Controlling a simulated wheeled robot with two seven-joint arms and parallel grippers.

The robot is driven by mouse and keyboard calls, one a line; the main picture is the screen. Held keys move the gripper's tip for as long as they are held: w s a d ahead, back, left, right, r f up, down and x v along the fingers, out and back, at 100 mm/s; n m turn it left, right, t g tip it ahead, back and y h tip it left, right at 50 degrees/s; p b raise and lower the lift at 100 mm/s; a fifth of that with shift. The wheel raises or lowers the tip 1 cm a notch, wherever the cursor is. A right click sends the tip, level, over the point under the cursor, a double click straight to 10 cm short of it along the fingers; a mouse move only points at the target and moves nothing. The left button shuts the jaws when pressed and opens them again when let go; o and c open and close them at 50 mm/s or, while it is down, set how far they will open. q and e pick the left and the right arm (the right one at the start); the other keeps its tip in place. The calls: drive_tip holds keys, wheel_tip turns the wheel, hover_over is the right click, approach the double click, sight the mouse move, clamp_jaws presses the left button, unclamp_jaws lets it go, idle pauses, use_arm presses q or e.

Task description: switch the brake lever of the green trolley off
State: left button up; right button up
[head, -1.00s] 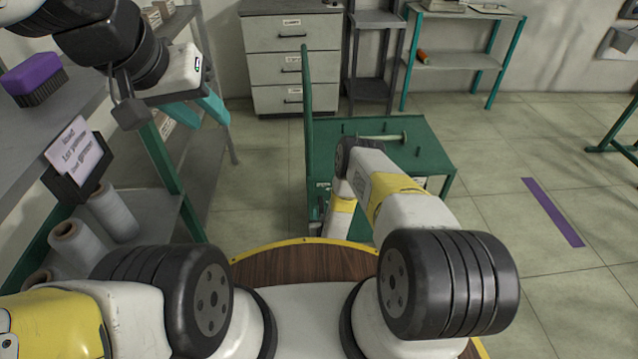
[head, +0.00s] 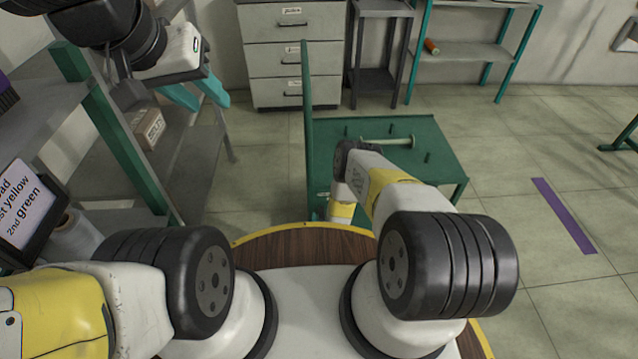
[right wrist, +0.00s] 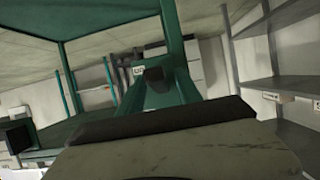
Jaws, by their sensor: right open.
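The green trolley (head: 436,172) stands ahead on the floor in the head view, with a tall upright panel on its left and short pegs and a pale rod on top. My right arm reaches to its near side and hides part of it, including the right gripper. In the right wrist view, which looks upside down, my right gripper (right wrist: 155,88) is open by green trolley parts. A dark block (right wrist: 153,73), possibly the brake lever, shows at its fingers; I cannot tell whether they touch. My left gripper (head: 210,102) is open and empty, well left of the trolley.
A grey shelf with green posts (head: 122,140) stands close on the left, holding a written sign (head: 25,208), a thread cone (head: 76,238) and a box (head: 150,128). A drawer cabinet (head: 270,62) stands behind. Floor right of the trolley is clear around a purple strip (head: 565,215).

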clamp_jaws()
idle(1.4)
